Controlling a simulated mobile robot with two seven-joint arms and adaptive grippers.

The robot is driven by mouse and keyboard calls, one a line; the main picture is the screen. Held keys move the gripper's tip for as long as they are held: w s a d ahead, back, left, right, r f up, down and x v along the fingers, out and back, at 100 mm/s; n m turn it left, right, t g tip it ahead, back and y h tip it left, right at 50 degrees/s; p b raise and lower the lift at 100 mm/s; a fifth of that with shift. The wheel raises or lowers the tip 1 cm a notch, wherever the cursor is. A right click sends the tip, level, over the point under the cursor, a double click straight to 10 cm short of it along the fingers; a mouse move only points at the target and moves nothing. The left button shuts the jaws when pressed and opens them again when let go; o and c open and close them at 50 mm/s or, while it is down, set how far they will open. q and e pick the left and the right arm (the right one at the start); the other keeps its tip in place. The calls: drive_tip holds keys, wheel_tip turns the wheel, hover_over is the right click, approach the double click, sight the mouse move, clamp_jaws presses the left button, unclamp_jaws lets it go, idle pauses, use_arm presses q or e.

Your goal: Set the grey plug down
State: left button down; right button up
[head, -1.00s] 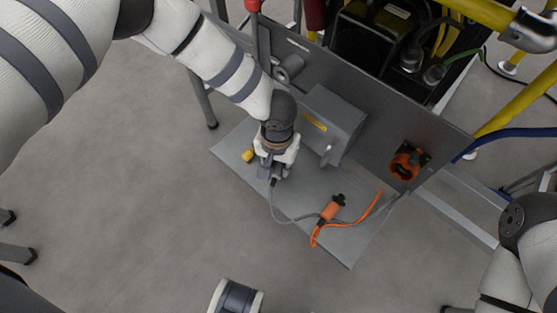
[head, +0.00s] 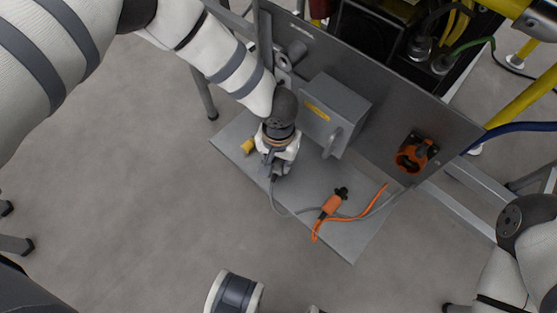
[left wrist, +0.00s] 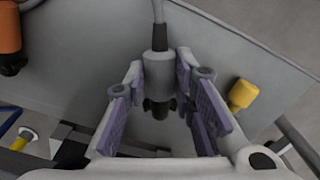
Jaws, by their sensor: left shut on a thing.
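The grey plug (left wrist: 158,65) sits between the finger pads of my left gripper (left wrist: 160,105) in the left wrist view. Its black end points down in that picture and its cable leaves at the top. In the head view my left gripper (head: 273,172) is low over the left part of the grey shelf plate (head: 235,135), shut on the plug and mostly hiding it. The grey cable (head: 277,204) runs from it across the plate. I cannot tell whether the plug touches the plate. My right gripper is out of view.
A yellow plug (head: 248,146) is close left of my left gripper. An orange plug (head: 331,205) with orange cord lies to the right. A grey box (head: 335,112) and an orange socket (head: 412,155) are on the upright panel behind.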

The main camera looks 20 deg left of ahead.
use_arm(q)
drive_tip(key=shift+f+b, duration=0.35)
drive_tip(key=shift+f, duration=0.15)
drive_tip(key=c, duration=1.3)
unclamp_jaws()
drive_tip(key=shift+r, duration=0.1)
wheel_tip(320, 180, up, 12)
drive_tip(key=shift+f, duration=0.1)
